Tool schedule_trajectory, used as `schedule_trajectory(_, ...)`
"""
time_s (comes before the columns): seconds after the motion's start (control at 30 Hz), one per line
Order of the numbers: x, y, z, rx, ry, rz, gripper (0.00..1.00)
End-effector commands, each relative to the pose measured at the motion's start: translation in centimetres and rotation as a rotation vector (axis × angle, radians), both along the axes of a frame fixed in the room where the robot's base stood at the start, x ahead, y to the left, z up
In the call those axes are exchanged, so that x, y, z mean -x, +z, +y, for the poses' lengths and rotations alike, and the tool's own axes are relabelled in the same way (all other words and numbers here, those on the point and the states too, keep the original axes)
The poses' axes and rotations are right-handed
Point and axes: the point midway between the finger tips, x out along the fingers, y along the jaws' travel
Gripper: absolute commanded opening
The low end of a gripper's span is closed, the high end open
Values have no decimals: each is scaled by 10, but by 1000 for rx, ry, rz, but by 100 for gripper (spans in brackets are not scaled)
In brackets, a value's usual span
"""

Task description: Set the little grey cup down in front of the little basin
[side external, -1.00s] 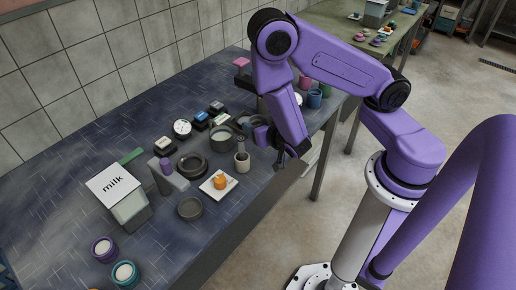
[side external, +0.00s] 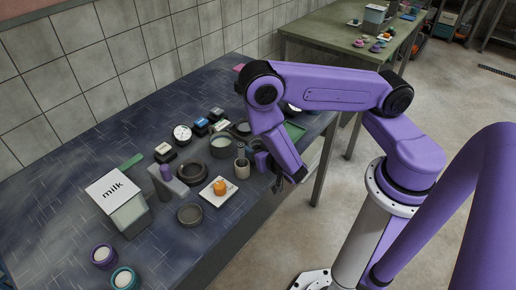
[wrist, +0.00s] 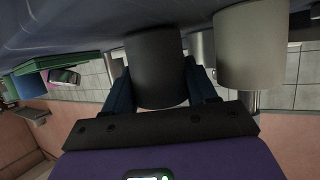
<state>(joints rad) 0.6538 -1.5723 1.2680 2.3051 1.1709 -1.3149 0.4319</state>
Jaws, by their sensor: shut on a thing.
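The little grey cup (wrist: 157,60) is between the two fingers of my gripper (wrist: 160,72) in the wrist view, dark and plain-walled. My gripper is shut on it. In the side view my gripper (side external: 284,178) hangs by the table's front edge, right of the beige cup; the held cup is hard to make out there. Several round vessels stand on the table: a dark thick-rimmed bowl (side external: 195,168), a small shallow dark dish (side external: 190,214) and a grey-green pot (side external: 221,145). I cannot tell which is the little basin.
A beige cup (side external: 242,168) with a utensil in it stands close left of my gripper; it also shows in the wrist view (wrist: 251,45). A white plate (side external: 208,196) with an orange item, a milk box (side external: 127,207) and a green tray (side external: 294,131) are also on the table.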

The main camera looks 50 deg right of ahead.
Motion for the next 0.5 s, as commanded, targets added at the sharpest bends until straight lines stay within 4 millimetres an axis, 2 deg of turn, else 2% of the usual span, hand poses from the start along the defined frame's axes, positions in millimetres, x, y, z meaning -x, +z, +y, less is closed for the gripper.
schedule_trajectory(0.17, 0, -3, 0, 1, 0, 0, 26)
schedule_trajectory(0.2, 0, -3, 0, 1, 0, 0, 63)
schedule_trajectory(0.23, 0, -3, 0, 1, 0, 0, 67)
schedule_trajectory(0.5, 0, -3, 0, 1, 0, 0, 67)
